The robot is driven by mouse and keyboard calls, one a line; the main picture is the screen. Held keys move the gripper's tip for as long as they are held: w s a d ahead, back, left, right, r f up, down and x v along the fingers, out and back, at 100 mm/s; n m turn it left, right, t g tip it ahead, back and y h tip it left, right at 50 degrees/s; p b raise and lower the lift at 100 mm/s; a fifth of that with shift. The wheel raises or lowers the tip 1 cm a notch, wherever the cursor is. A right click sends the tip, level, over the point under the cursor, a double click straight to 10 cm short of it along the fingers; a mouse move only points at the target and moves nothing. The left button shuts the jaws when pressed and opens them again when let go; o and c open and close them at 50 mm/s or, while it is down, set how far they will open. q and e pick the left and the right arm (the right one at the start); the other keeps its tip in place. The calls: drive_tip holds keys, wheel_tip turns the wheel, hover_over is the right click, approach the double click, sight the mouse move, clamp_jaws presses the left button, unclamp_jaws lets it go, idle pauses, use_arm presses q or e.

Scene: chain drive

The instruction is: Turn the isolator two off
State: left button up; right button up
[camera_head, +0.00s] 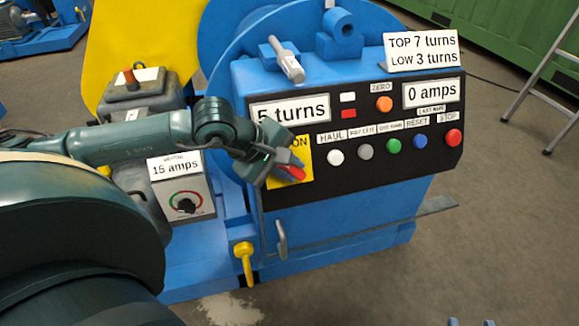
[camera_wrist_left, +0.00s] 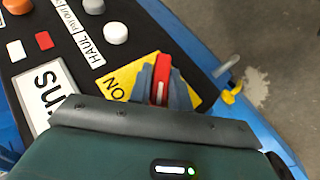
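The isolator is a red rotary handle (camera_head: 290,173) on a yellow plate (camera_head: 305,152) marked ON, at the left end of the black control panel. In the left wrist view the red handle (camera_wrist_left: 162,76) stands between the blue-grey fingers of my left gripper (camera_wrist_left: 163,82). The fingers lie close against both sides of it, so the gripper looks shut on it. In the head view my left gripper (camera_head: 287,167) covers part of the handle and plate. Only two fingertips of my right gripper (camera_head: 470,322) show at the bottom edge, apart and empty.
A row of buttons, from white (camera_head: 335,157) to red STOP (camera_head: 453,137), runs to the right of the isolator. A grey lever (camera_head: 289,62) stands on the cabinet top. A yellow handle (camera_head: 243,252) sticks out below.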

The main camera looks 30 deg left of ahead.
use_arm(q)
drive_tip(key=o, duration=0.4)
drive_tip(key=shift+r, duration=0.1)
drive_tip(key=shift+p+v, duration=1.95)
drive_tip(key=shift+v, duration=4.6)
use_arm(e)
drive_tip(key=shift+s+d+r+m+g+h, duration=0.1)
drive_tip(key=shift+s+d+m+g+h, duration=0.2)
drive_tip(key=shift+g, duration=0.35)
drive_tip(key=shift+s+d+r+m+g+h, duration=0.1)
drive_tip(key=shift+s+m+g+h, duration=0.25)
drive_tip(key=shift+g, duration=0.3)
drive_tip(key=shift+f, duration=0.1)
